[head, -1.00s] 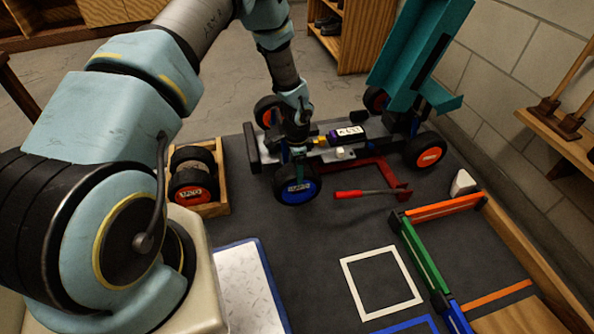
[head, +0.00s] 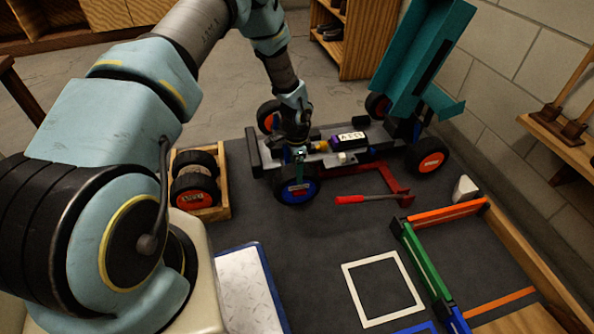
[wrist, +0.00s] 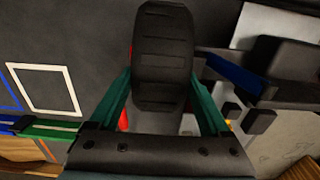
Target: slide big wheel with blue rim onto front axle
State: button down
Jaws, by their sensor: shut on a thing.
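The big wheel with the blue rim (head: 299,190) stands upright at the near side of the car chassis (head: 320,157), by its front end. Its rim faces the head camera. My gripper (head: 298,156) reaches down from above and is shut on this wheel. In the wrist view the black tread of the wheel (wrist: 162,55) sits between the green fingers of my gripper (wrist: 162,88). The front axle is hidden behind the wheel and gripper, so I cannot tell how far the wheel is on it.
Orange-rimmed wheels (head: 427,156) are on the chassis. A wooden box (head: 223,208) holds more wheels at left. A red-handled tool (head: 365,199) lies on the mat near the blue-rimmed wheel. A teal body panel (head: 415,60) stands tilted at the chassis rear.

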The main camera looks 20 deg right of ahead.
jog(key=shift+w, duration=0.5)
grip_release()
notch_tip(320, 180, up, 11)
jog(key=p, duration=0.3)
jog(key=shift+f, duration=0.1)
dwell(0.4)
